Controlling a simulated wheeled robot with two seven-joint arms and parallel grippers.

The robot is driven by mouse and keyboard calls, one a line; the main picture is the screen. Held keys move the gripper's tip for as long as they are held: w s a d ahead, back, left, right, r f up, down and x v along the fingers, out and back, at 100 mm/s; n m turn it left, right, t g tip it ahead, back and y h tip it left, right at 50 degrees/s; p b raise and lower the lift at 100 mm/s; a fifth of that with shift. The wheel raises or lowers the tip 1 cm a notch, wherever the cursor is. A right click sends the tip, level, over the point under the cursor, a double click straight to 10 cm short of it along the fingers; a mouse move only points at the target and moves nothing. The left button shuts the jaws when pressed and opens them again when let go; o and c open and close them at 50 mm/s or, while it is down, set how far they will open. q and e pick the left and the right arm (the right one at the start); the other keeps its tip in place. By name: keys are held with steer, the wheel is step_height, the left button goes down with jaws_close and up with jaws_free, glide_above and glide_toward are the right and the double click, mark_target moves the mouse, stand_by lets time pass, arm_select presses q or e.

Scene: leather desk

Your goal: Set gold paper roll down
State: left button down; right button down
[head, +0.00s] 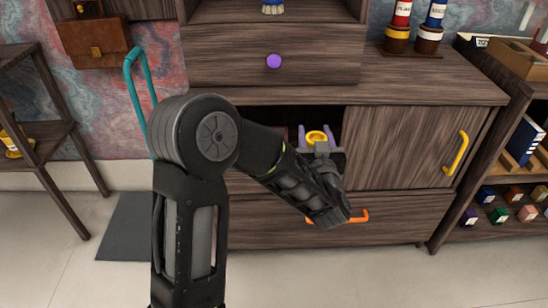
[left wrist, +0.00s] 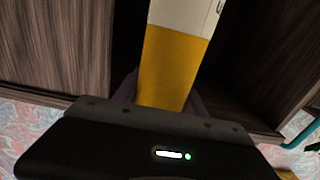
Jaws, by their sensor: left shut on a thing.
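The gold paper roll (head: 317,136) shows as a yellow ring-like end between the purple fingers of my left gripper (head: 317,137) in the head view. In the left wrist view the roll (left wrist: 172,65) is a yellow cylinder with a white part at its far end. My left gripper is shut on it, at the dark opening of the wooden cabinet (head: 400,150). My wrist and forearm hide part of the cabinet front below it. I cannot tell whether the roll touches a surface. My right gripper is not in view.
A sliding door with a yellow handle (head: 457,153) covers the cabinet's right side. A drawer with a purple knob (head: 274,61) is above the opening, and a drawer with an orange handle (head: 358,216) is below. An open shelf (head: 500,175) stands at the right.

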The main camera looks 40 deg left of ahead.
arm_select(q)
steer(key=shift+r, duration=0.1)
steer(key=w+a+f+b, duration=0.1)
steer(key=w+a, duration=0.1)
steer(key=a, duration=0.7)
steer(key=w+a+f+b, duration=0.1)
steer(key=w+a+b, duration=0.1)
steer(key=a, duration=0.8)
steer(key=shift+w+b, duration=0.3)
steer(key=shift+f, duration=0.1)
steer(key=f+b, duration=0.2)
steer(key=f, duration=0.3)
steer(key=shift+a+b, duration=0.25)
steer(key=shift+b, duration=0.15)
